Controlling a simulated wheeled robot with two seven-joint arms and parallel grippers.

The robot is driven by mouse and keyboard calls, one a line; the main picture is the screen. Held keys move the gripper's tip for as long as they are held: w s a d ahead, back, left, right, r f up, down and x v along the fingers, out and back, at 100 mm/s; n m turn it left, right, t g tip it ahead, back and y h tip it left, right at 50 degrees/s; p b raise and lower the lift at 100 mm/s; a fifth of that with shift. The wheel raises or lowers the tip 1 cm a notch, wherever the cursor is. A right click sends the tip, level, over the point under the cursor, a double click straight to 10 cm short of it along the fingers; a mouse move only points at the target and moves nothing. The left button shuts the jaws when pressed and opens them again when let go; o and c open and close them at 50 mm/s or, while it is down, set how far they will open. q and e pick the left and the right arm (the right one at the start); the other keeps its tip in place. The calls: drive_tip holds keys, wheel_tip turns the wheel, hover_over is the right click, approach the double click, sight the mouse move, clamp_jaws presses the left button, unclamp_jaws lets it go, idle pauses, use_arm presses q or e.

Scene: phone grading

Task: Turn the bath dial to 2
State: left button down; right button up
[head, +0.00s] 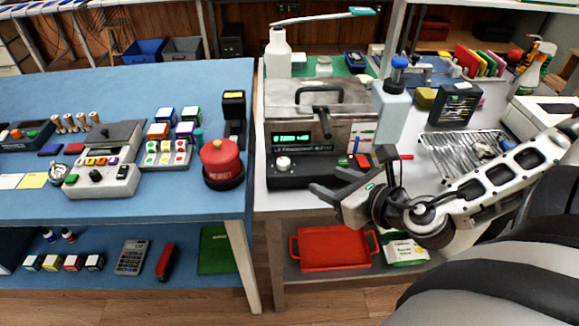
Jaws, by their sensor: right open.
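The bath (322,113) is a steel box with a lid handle and a dark front panel, standing on the white table at the centre. Its display glows green, too small to read. The bath dial (283,163) is a small pale knob at the lower left of the front panel. Its setting cannot be made out. My right gripper (328,181) is open and empty in front of the bath's lower right, its fingers pointing left towards the dial but apart from it. My left gripper is not in view.
A red tray (334,248) lies on the shelf below. The space before the dial looks clear.

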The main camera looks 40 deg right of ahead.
sight(285, 163)
drive_tip(key=b+x, duration=0.2)
drive_tip(key=x, duration=1.1)
drive_tip(key=shift+w, duration=0.2)
drive_tip(key=shift+w+f, duration=0.25)
drive_tip(key=shift+w, duration=0.25)
drive_tip(key=c, duration=1)
drive_tip(key=shift+o, duration=0.2)
drive_tip(key=shift+a+r+m+h+p, duration=0.1)
drive_tip(key=shift+r+m+h+p, duration=0.05)
drive_tip(key=shift+m+h+p, duration=0.2)
drive_tip(key=shift+a+m+h+p, duration=0.1)
drive_tip(key=shift+m+h+p, duration=0.15)
drive_tip(key=shift+p, duration=0.15)
drive_tip(key=shift+m+h, duration=0.3)
drive_tip(key=shift+h, duration=0.1)
